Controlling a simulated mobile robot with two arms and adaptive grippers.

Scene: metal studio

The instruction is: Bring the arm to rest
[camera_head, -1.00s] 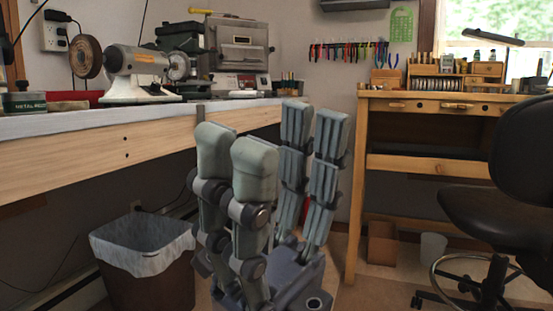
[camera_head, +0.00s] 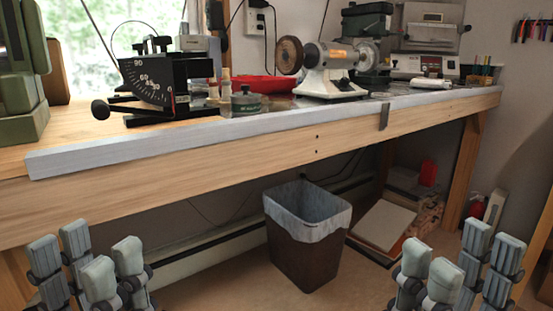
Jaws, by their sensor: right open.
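My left gripper (camera_head: 88,260) is at the lower left of the head view, with its grey padded fingers pointing up. Its two pairs of fingers stand apart and nothing shows between them. My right gripper (camera_head: 460,262) is at the lower right, also fingers up, open and empty. Both grippers are in front of the workbench, below its top edge in the picture, and touch nothing that I can see. The arms behind them are mostly cut off by the bottom edge.
A long wooden workbench (camera_head: 245,158) spans the view, carrying a bench grinder (camera_head: 330,75), an angle-scale tool (camera_head: 155,85) and a green machine (camera_head: 20,80). A lined bin (camera_head: 308,250) stands on the floor between the grippers. Floor around the bin is partly clear.

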